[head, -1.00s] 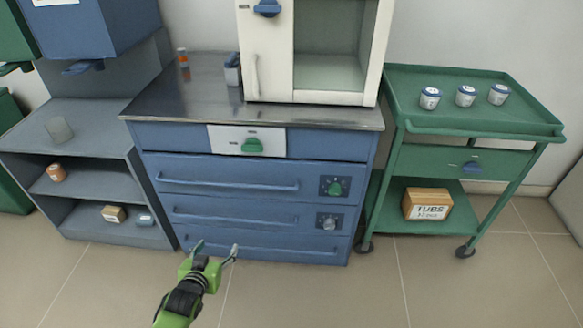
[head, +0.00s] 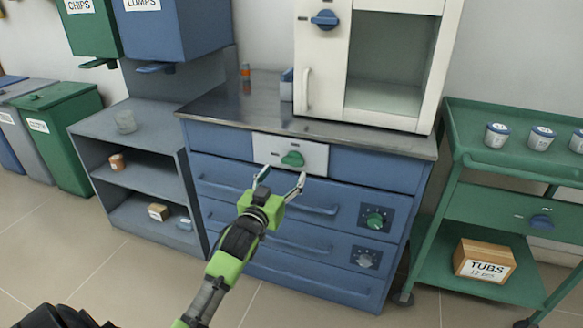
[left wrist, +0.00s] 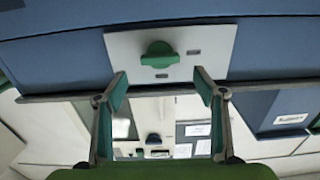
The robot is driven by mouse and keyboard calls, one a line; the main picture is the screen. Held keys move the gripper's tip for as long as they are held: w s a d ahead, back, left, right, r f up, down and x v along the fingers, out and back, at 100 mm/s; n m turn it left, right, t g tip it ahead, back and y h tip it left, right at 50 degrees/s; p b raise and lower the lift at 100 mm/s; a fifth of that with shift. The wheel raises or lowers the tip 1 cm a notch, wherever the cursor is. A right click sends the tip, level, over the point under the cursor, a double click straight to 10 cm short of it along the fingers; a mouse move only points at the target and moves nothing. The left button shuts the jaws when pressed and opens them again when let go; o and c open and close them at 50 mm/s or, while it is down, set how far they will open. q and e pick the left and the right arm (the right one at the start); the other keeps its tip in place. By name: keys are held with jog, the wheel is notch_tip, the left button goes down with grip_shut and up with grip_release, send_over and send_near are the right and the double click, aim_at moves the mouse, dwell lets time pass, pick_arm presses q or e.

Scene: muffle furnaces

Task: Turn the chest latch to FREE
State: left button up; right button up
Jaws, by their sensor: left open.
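The green latch knob (head: 292,159) sits on a white plate (head: 262,147) at the top front of the blue drawer chest (head: 350,160). Small marks beside the knob are too small to read. In the left wrist view the knob (left wrist: 160,55) lies just beyond the fingertips, roughly centred between them. My left gripper (head: 282,181) is open and empty, in front of the plate and slightly below the knob. It appears apart from the knob. My right gripper does not show.
A white cabinet (head: 323,70) stands on top. A green trolley (head: 490,208) is at right, a grey shelf unit (head: 95,128) at left. Floor in front is clear.

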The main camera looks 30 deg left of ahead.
aim_at(292, 163)
pick_arm(q)
jog(key=b+x, duration=0.1)
jog(key=x, duration=0.5)
jog(key=shift+w+a, duration=0.1)
jog(key=shift+w, duration=0.05)
jog(key=c, duration=1.1)
